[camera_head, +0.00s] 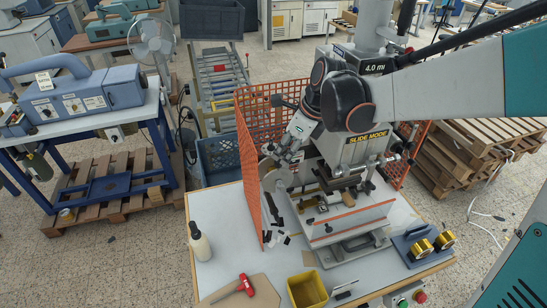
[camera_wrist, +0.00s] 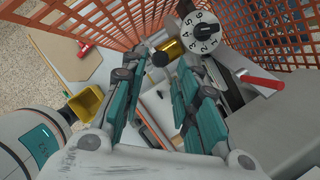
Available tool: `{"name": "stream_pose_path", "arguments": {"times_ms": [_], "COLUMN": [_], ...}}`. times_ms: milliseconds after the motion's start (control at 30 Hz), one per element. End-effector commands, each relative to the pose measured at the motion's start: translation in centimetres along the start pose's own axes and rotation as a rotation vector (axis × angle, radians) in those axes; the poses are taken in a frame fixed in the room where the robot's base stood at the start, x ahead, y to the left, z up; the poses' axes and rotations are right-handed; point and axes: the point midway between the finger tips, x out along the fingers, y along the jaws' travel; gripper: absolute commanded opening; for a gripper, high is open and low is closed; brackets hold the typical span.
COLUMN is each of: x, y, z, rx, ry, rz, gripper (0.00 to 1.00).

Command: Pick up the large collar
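Two gold ring-like parts stand on a blue plate (camera_head: 408,250) at the right end of the table: a left one (camera_head: 421,249) and a right one (camera_head: 445,240). Either could be the large collar; I cannot tell their sizes apart surely. My gripper (camera_head: 278,158) is at the press, left of its column and well away from the blue plate. In the wrist view my gripper's two teal-sided fingers (camera_wrist: 156,88) stand apart with nothing seen between them. A gold cylinder (camera_wrist: 173,49) on the press shows beyond the fingertips, by a black knob (camera_wrist: 160,59).
The press (camera_head: 365,150) and orange mesh guards (camera_head: 248,165) crowd my gripper. A numbered dial (camera_wrist: 202,32) and red-handled lever (camera_wrist: 262,81) are close.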

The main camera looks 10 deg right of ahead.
Motion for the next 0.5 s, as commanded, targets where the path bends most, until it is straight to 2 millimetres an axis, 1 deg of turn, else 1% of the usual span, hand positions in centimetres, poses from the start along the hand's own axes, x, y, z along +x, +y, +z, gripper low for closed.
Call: {"name": "stream_pose_path", "arguments": {"times_ms": [300,400,500], "x": [3.9,4.5,4.7], "y": [0.0,0.0,0.0], "z": [0.1,0.1,0.1], "rx": [-0.001,-0.001,0.0], "ry": [0.0,0.0,-0.001], "rz": [-0.001,-0.002,-0.002], "gripper": [0.28,0.28,0.28]}}
